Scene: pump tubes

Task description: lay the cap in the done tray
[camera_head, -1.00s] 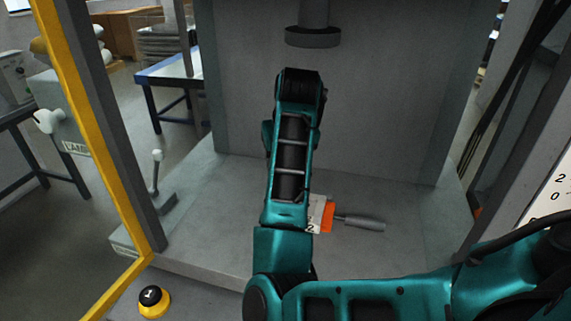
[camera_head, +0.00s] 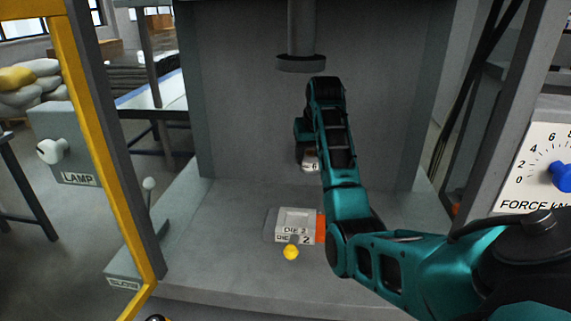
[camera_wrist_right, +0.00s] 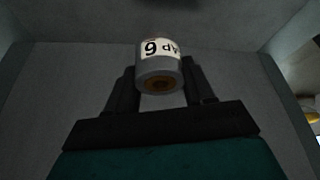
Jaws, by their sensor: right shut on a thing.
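The cap is a short grey cylinder with a white label bearing a 6. It shows in the right wrist view (camera_wrist_right: 158,75), between the two dark fingers of my right gripper (camera_wrist_right: 160,80), its label upside down and an orange-brown centre on its end. In the head view the cap (camera_head: 310,162) hangs below my right gripper (camera_head: 306,150), clear of the press bed and in front of the grey back wall. My right gripper is shut on it. My arm partly hides it there. I see no done tray in either view. My left gripper is out of view.
A die block labelled DIE 2 (camera_head: 297,222) sits on the press bed (camera_head: 225,230), with a yellow ball (camera_head: 291,252) before it and an orange piece (camera_head: 321,228) beside it. The ram (camera_head: 301,62) hangs above. Yellow post at left; force dial (camera_head: 548,165) at right.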

